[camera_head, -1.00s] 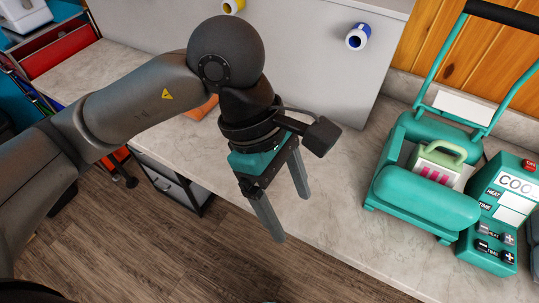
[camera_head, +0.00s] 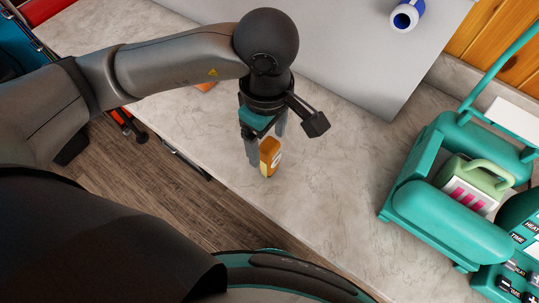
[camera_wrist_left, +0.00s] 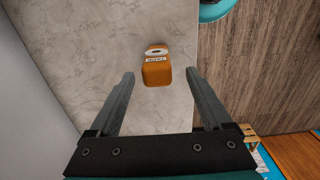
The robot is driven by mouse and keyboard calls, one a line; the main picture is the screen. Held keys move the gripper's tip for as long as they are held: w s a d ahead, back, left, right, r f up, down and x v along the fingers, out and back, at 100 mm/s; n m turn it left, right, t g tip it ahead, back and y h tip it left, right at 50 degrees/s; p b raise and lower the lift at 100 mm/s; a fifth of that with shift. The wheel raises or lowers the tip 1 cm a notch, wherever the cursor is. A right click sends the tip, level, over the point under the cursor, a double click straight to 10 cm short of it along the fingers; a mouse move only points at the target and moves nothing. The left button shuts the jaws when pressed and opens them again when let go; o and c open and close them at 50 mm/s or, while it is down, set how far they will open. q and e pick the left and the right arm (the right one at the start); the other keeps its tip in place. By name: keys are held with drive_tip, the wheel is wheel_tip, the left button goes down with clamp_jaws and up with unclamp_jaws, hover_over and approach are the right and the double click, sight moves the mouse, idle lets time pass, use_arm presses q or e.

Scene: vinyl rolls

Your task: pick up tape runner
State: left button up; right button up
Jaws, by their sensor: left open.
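The tape runner appears to be the small orange item with a pale label (camera_head: 270,155) on the counter in the head view. It also shows in the left wrist view (camera_wrist_left: 156,68), ahead of and between the two fingers. My left gripper (camera_head: 265,150) is open and points down at it, with one finger partly in front of it. In the wrist view the left gripper (camera_wrist_left: 158,85) has nothing between its fingers near the base. Contact with the item cannot be made out. My right gripper is not in view.
The marble counter (camera_head: 310,210) is clear around the item, and its front edge drops to a wooden floor (camera_head: 130,195). A teal heat press (camera_head: 450,215) with a green-handled object stands at the right. A blue roll (camera_head: 405,17) sits at the back.

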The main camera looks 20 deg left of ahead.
use_arm(q)
drive_tip(key=shift+w+d+f+b, duration=0.1)
drive_tip(key=shift+f+b, duration=0.05)
drive_tip(key=shift+f, duration=1.4)
drive_tip(key=shift+w+d+f+b, duration=0.1)
drive_tip(key=shift+f+b, duration=0.05)
drive_tip(key=shift+f, duration=1.35)
drive_tip(key=shift+c, duration=0.4)
clamp_jaws()
